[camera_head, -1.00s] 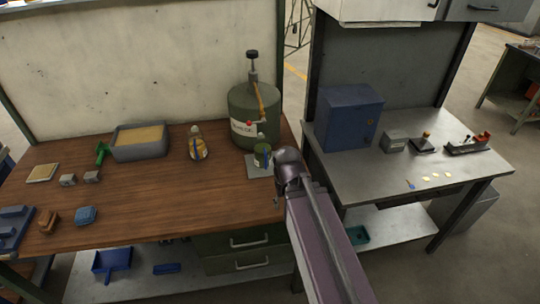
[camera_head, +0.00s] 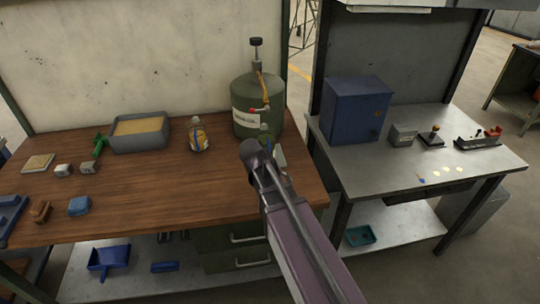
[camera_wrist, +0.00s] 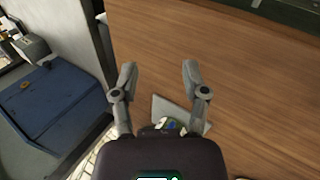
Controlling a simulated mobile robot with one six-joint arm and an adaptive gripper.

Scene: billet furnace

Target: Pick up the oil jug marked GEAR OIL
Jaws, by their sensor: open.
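A small jug with a yellow and blue label (camera_head: 198,138) stands upright on the wooden bench. A small green jug (camera_head: 266,136) stands to its right, in front of the big green drum, partly hidden by my arm. I cannot read the label of either jug. In the wrist view my gripper (camera_wrist: 160,66) is open, its two fingers apart over the wooden bench top (camera_wrist: 235,75). A grey plate (camera_wrist: 163,104) and a small white, green and blue thing (camera_wrist: 170,126) show low between the fingers, partly hidden by the gripper body. Nothing is held.
The big green drum (camera_head: 243,95) with a pump stands at the bench's back right. A grey tray of sandy material (camera_head: 113,147) and several small blocks are farther left. A metal table with a blue cabinet (camera_head: 355,108) stands right, across a gap. The bench's middle front is clear.

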